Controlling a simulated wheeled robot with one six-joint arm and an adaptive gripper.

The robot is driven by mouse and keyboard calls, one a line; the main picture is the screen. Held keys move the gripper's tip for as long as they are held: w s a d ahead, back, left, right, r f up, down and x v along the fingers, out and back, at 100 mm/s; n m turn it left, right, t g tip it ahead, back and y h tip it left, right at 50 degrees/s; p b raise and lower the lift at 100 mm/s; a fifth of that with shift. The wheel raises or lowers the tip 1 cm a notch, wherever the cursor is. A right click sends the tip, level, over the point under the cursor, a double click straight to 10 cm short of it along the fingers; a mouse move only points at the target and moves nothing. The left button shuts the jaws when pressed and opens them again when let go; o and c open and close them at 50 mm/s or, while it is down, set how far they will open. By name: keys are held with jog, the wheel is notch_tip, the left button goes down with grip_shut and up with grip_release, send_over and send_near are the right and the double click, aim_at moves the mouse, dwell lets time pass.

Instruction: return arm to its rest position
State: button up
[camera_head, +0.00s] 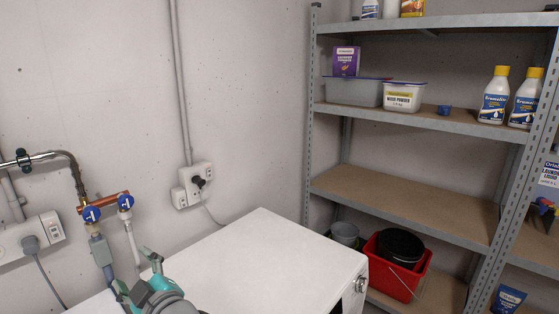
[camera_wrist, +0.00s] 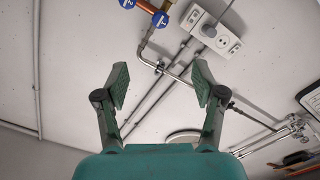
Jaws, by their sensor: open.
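My gripper (camera_head: 136,272) shows at the bottom left of the head view, teal and grey, beside the white machine top. In the wrist view my gripper (camera_wrist: 160,83) has its two grey-green fingers spread wide apart with nothing between them. The grey wall, pipes and sockets show beyond the fingers. The rest of my arm is mostly cut off by the lower edge of the head view.
A white machine (camera_head: 275,262) stands right of my gripper. Blue-handled valves (camera_head: 108,206) and a wall socket (camera_head: 195,185) are on the wall. A metal shelf (camera_head: 410,205) at right holds bottles, tubs and a red bucket (camera_head: 398,278).

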jog(key=s+d+f+m+t+h, duration=0.1)
jog(key=s+d+f+m, duration=0.1)
jog(key=d+f, duration=0.5)
jog(key=s+d+f+m+t+h, duration=0.1)
jog(key=s+d+f+m+h, duration=0.1)
jog(key=d+f, duration=0.5)
jog(key=s+d+f+m+h, duration=0.2)
jog(key=d+f, duration=0.5)
jog(key=d, duration=0.1)
jog(key=shift+s+d+f+m+t, duration=0.25)
jog(key=shift+d+f+m+t, duration=0.05)
jog(key=shift+d+m+t, duration=0.1)
jog(key=s+d+f+m+h, duration=0.2)
jog(key=s+d+f, duration=0.1)
jog(key=s+d, duration=0.35)
jog(key=s+d+f+m+h, duration=0.2)
jog(key=s+d+f, duration=0.2)
jog(key=s+d, duration=0.25)
jog(key=s+d+r+m+h, duration=0.1)
jog(key=s+d+m, duration=0.1)
jog(key=s, duration=0.5)
jog(key=s+d+r+m+h, duration=0.2)
jog(key=s+d, duration=0.3)
jog(key=s, duration=0.3)
jog(key=s+d+r+m+h, duration=0.1)
jog(key=s+d, duration=0.3)
jog(key=s, duration=0.4)
jog(key=shift+s+r+m+h, duration=0.25)
jog(key=shift+r+m+h, duration=0.05)
jog(key=shift+m, duration=0.1)
